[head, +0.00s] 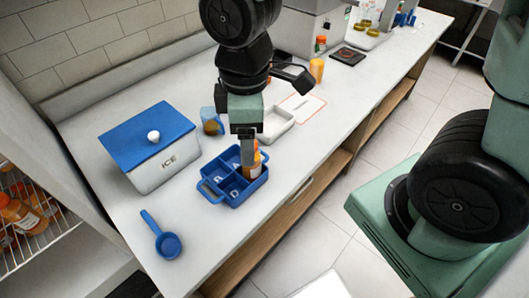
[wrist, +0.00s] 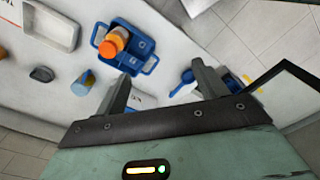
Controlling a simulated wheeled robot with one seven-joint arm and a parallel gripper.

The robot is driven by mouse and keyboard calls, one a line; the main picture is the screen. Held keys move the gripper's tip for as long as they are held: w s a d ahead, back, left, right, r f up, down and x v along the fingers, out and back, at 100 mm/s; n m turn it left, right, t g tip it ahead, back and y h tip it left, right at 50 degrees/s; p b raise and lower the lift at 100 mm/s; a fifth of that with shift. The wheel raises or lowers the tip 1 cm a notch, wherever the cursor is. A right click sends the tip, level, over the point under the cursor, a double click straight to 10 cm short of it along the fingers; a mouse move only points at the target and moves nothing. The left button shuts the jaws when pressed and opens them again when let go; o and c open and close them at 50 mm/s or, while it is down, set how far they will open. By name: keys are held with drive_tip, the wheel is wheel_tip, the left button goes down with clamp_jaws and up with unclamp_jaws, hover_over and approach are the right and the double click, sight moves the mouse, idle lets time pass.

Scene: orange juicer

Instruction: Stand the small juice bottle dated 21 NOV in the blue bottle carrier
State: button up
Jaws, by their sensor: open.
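The blue bottle carrier (head: 213,195) stands on the counter, and it also shows in the wrist view (wrist: 146,66). One small juice bottle with an orange cap (wrist: 108,46) stands in a compartment at one end of the carrier. In the head view this bottle (head: 254,172) is partly hidden behind my finger. Its date cannot be read. My gripper (wrist: 163,82) is open, with nothing between its fingers. In the head view my gripper (head: 247,158) hangs close over the carrier's bottle end. The carrier's other compartments look empty.
A white ice box with a blue lid (head: 150,140) stands left of the carrier. A blue scoop (head: 165,243) lies in front. A blue-handled jug (head: 211,122) and a white tray (head: 275,124) stand behind. Orange bottles (head: 22,217) sit on a wire shelf at left.

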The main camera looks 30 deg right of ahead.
drive_tip(key=s+a+r+m, duration=0.1)
drive_tip(key=s+r+m, duration=0.1)
drive_tip(key=s+m, duration=0.3)
drive_tip(key=s, duration=0.4)
drive_tip(key=shift+r, duration=0.25)
drive_tip(key=shift+f+b, duration=0.55)
